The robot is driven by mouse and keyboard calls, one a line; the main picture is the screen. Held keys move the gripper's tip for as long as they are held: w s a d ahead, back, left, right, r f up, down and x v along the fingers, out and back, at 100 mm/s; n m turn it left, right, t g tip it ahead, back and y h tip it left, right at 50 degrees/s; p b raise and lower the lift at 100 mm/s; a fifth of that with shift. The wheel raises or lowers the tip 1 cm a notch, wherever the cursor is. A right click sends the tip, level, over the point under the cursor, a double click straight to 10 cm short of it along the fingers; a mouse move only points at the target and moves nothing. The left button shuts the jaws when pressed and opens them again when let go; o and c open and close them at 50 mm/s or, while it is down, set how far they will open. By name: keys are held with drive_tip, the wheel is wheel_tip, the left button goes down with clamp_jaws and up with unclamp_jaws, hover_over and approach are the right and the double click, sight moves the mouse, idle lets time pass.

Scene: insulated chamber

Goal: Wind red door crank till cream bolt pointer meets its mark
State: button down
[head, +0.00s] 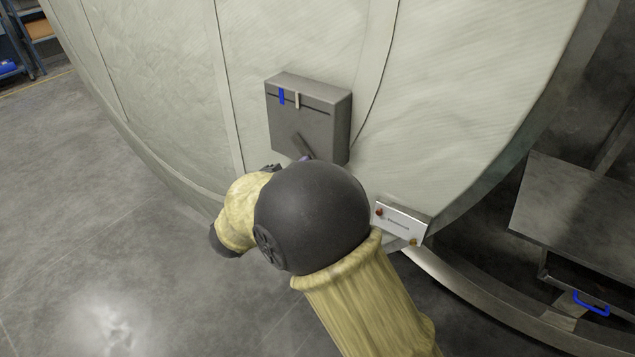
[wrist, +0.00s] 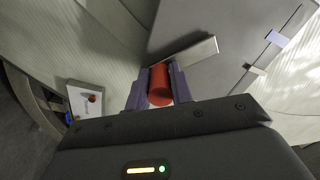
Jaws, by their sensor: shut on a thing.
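A grey box (head: 308,120) is fixed to the chamber door, with a slot across its upper front. The cream bolt pointer (head: 297,100) stands in the slot just right of the blue mark (head: 282,97), with a small gap between them. In the wrist view the pointer (wrist: 256,70) and mark (wrist: 277,39) are also apart. The grey crank bar (wrist: 188,56) carries the red crank handle (wrist: 160,86). My gripper (wrist: 158,82) is shut on the red handle, a purple finger on each side. In the head view my arm hides the handle and most of the gripper.
A small white panel (head: 401,222) with a red knob and a yellowish knob is on the door, right of my arm. A grey metal platform (head: 570,210) with a blue handle (head: 591,303) stands at the right. The floor at left is clear; shelving stands far left.

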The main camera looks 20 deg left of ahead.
drive_tip(key=shift+w+a+f+m+b, duration=0.25)
drive_tip(key=shift+a+m+b, duration=0.45)
drive_tip(key=shift+m+b, duration=1.35)
drive_tip(key=shift+w+a+f+m+b, duration=0.3)
drive_tip(key=shift+a+m+b, duration=0.6)
drive_tip(key=shift+b, duration=2)
drive_tip(key=shift+w+a+f+m+b, duration=0.1)
drive_tip(key=shift+a+f+m+b, duration=0.35)
drive_tip(key=shift+m+b, duration=1.65)
drive_tip(key=shift+a+r+n+b, duration=0.15)
drive_tip(key=shift+n+b, duration=0.2)
drive_tip(key=shift+n, duration=0.1)
drive_tip(key=c, duration=1.2)
unclamp_jaws()
drive_tip(key=shift+s, duration=0.15)
drive_tip(key=v, duration=1.7)
drive_tip(key=shift+a, duration=0.15)
